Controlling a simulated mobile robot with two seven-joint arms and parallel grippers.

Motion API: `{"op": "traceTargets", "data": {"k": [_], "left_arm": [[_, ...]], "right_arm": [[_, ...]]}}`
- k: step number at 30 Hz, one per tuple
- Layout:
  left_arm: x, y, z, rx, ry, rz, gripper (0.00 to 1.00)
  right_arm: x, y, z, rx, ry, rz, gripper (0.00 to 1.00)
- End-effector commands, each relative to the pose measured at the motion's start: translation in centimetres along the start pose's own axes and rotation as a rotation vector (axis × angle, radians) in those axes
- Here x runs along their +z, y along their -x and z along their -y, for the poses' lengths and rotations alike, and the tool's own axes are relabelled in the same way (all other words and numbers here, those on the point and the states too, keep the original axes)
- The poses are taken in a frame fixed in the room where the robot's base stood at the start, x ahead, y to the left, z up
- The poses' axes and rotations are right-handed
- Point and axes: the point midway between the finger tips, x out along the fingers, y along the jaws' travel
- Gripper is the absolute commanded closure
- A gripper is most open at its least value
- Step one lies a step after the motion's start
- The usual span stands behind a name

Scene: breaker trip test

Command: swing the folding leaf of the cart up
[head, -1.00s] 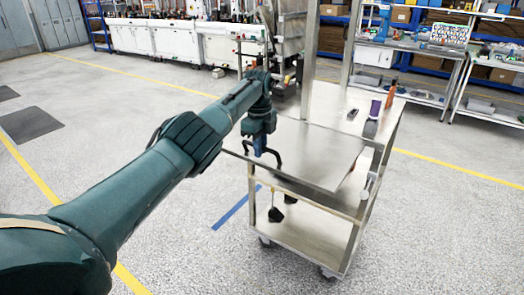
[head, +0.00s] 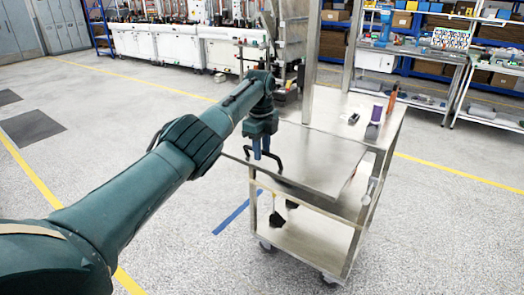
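The steel cart (head: 333,275) stands right of centre. Its folding leaf (head: 308,161) is a flat steel panel at the front left, roughly level with the cart's top. A black bowed part, apparently the leaf's handle (head: 278,163), is at its left edge. My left gripper (head: 261,155) is over that edge, at the handle. Its two blue fingers show a gap between them, with nothing clearly held. Whether they touch the handle is hard to tell. My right gripper is out of view.
A purple container (head: 377,113), an orange bottle (head: 391,98) and a small dark item (head: 353,119) stand on the cart top. A steel post (head: 310,65) rises behind the leaf. The floor left of the cart is clear, with a blue strip (head: 233,217).

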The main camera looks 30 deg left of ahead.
Motion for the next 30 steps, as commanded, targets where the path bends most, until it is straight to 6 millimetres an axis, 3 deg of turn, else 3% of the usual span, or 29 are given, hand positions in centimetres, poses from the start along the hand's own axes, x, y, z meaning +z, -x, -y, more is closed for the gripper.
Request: {"op": "traceTargets", "data": {"k": [15,21,30], "left_arm": [[-0.1,10.8,0.1,-0.003,0.000,0.000,0.71],[0.0,12.2,0.0,-0.002,0.001,0.000,0.71],[0.0,12.2,0.0,-0.003,0.000,0.000,0.71]], "right_arm": [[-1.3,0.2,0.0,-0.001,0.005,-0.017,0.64],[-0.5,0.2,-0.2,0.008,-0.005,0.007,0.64],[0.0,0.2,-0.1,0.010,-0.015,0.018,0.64]]}}
